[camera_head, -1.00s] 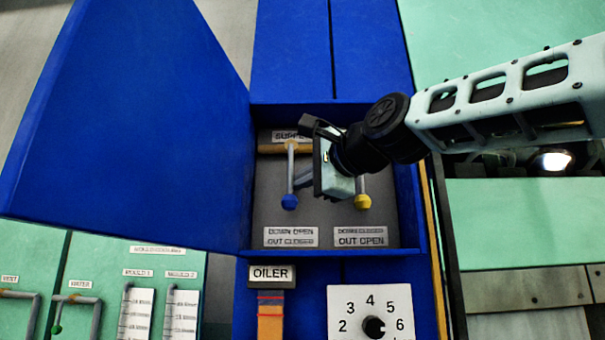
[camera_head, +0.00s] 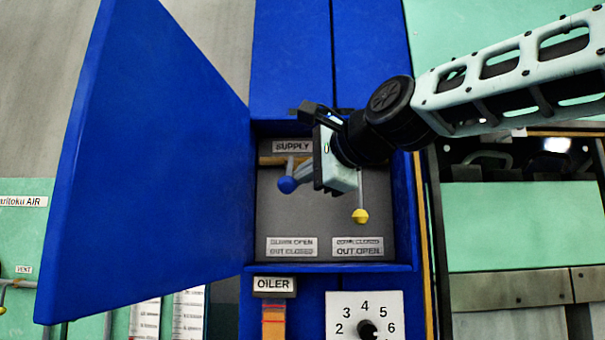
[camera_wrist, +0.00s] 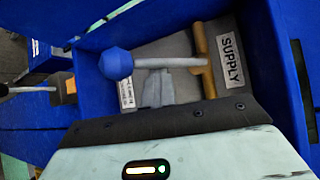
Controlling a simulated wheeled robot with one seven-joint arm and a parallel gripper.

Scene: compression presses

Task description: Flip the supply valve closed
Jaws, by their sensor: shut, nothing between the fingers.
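The supply valve has a grey lever with a blue ball knob (camera_head: 287,185), set on a brass pipe (camera_head: 268,160) under the SUPPLY label (camera_head: 292,146) inside the blue cabinet. The lever points outward from the panel, its knob raised. In the wrist view, the blue knob (camera_wrist: 116,63) and lever (camera_wrist: 165,62) lie across the panel from the brass pipe (camera_wrist: 203,60). My gripper (camera_wrist: 157,92) is shut and empty, its grey fingertips right beside the lever. Whether they touch it I cannot tell.
A second lever with a yellow knob (camera_head: 361,216) hangs down to the right, partly behind my gripper. The open blue door (camera_head: 150,170) stands at left. The cabinet's right wall (camera_head: 405,210) is close to my wrist.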

